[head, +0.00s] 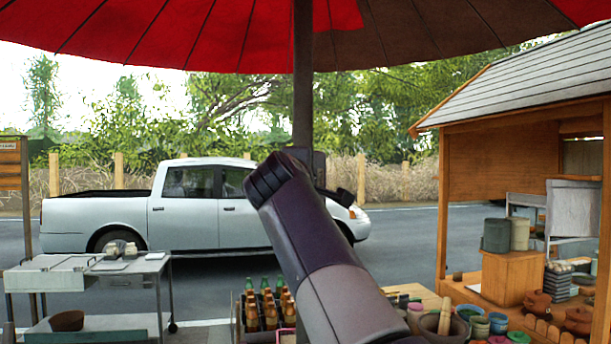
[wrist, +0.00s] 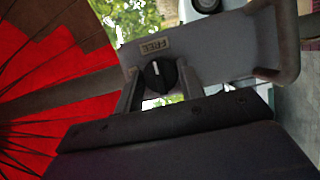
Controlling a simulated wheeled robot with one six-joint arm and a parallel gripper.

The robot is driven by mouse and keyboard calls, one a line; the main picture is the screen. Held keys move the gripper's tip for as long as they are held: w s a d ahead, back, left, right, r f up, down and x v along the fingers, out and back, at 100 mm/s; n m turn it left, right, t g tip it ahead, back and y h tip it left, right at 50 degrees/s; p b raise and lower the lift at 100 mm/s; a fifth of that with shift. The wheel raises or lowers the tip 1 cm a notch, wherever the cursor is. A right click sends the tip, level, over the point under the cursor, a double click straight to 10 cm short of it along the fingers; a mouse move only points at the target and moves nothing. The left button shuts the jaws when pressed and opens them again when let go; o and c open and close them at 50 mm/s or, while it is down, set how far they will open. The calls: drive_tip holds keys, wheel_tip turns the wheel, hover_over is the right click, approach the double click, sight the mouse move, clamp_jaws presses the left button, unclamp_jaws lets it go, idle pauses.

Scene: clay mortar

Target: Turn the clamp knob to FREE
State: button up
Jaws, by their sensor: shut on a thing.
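The clamp knob (wrist: 159,76) is round and black with a short white pointer line, in the middle of the wrist view. It sits on a grey clamp plate (wrist: 215,50). A small label (wrist: 153,46) that appears to read FREE is just above the knob, and the pointer line points up towards it. My gripper (wrist: 160,84) is shut on the knob, one finger on each side. In the head view my arm hides the knob and my gripper; a dark bracket edge (head: 319,168) shows by the umbrella pole (head: 303,80).
A red and brown umbrella (head: 200,35) spreads overhead. A white pickup truck (head: 205,215) is on the road behind. A metal cart (head: 90,275) is at left, a bottle crate (head: 265,325) low in the middle, a wooden stall (head: 530,150) with pots at right.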

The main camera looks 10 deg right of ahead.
idle(0.4)
drive_tip(key=o, duration=1)
drive_tip(key=b+v, duration=0.3)
drive_tip(key=v, duration=0.7)
drive_tip(key=shift+s+b, duration=0.4)
drive_tip(key=shift+a, duration=0.1)
drive_tip(key=p+x, duration=0.3)
drive_tip(key=x, duration=0.7)
drive_tip(key=shift+w+p, duration=0.3)
drive_tip(key=shift+w, duration=0.1)
